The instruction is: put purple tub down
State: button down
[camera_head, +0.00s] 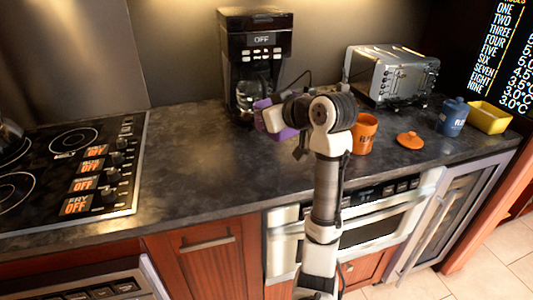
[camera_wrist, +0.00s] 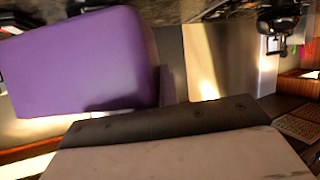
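The purple tub (camera_head: 261,106) is in front of the coffee maker in the head view, partly hidden by my gripper (camera_head: 276,118). My gripper's pale part crosses in front of the tub, with purple showing on both sides. In the wrist view the purple tub (camera_wrist: 80,62) is large and close at the upper left, just beyond the dark and pale gripper part along the bottom. My gripper appears shut on the tub, though the fingertips are not clearly seen. I cannot tell whether the tub's underside touches the dark counter (camera_head: 200,165).
A black coffee maker (camera_head: 255,50) and steel toaster (camera_head: 392,75) stand at the back. An orange mug (camera_head: 365,134), orange lid (camera_head: 410,140), blue jar (camera_head: 452,117) and yellow tub (camera_head: 489,117) are to the right. The counter left of my gripper is clear up to the stove (camera_head: 75,160).

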notch_tip(320, 180, down, 12)
jog(key=shift+r+p, duration=0.1)
jog(key=shift+p, duration=0.5)
jog(key=c, duration=1.8)
grip_release()
jog(key=shift+o, duration=0.6)
